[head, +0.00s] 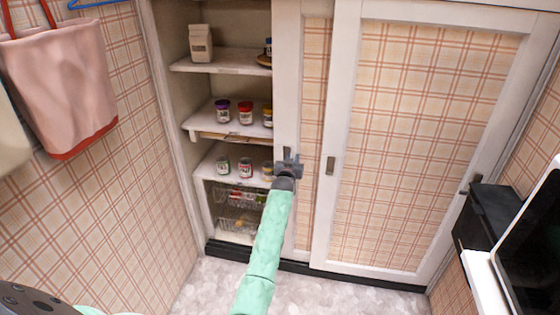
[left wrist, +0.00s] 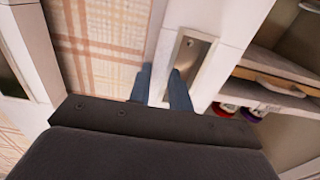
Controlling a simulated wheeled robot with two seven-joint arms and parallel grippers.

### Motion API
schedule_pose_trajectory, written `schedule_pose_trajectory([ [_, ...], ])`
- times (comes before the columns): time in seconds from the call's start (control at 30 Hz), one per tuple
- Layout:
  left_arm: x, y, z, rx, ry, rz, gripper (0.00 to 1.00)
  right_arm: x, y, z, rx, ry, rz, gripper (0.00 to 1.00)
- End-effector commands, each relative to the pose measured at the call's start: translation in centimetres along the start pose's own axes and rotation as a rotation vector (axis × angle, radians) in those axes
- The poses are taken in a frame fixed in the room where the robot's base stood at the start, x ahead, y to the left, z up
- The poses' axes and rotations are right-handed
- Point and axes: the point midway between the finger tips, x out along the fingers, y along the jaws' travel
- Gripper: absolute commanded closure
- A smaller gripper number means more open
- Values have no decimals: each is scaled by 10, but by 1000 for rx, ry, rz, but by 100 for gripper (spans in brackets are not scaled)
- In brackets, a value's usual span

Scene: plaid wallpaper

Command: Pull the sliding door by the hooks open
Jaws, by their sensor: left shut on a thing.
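The sliding door (head: 287,80) nearer the left wall is white-framed with a plaid panel. It stands partly open, tucked mostly behind the other door (head: 425,130), and the shelves show to its left. My left gripper (head: 289,168) is at the left upright of this door, at handle height. In the left wrist view, its two fingers (left wrist: 160,88) straddle a strip of the white upright, one finger at the metal recessed handle (left wrist: 190,66) and the other by the plaid panel (left wrist: 100,40). It is shut on the door. My right gripper is not in view.
Open shelves (head: 222,66) hold several jars and a carton (head: 200,43); wire baskets (head: 240,196) sit below. A pink bag (head: 62,85) hangs on the left wall near a blue hanger (head: 92,3). A black box (head: 487,215) stands at right. The floor (head: 340,295) ahead is clear.

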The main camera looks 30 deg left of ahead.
Motion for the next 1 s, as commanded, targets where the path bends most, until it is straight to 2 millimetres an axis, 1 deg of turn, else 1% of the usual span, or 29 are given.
schedule_pose_trajectory([
  [0.03,1,9,-1,-3,1,1,100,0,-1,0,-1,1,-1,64],
  [0.1,1,20,-1,-2,1,1,100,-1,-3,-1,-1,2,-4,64],
  [0.2,1,31,-1,-2,2,1,100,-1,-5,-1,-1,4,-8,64],
  [0.3,1,38,-1,0,2,0,100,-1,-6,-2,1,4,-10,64],
  [0.47,1,44,-1,0,2,0,100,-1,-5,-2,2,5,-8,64],
  [0.8,1,44,-1,0,2,0,100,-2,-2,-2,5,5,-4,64],
  [0.83,1,44,-1,0,2,0,76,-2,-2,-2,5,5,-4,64],
  [0.9,1,44,-1,0,2,0,62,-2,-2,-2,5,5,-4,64],
  [0.93,1,44,-1,0,2,0,58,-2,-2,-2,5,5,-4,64],
  [1.0,1,44,-1,0,2,0,58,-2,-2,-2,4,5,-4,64],
])
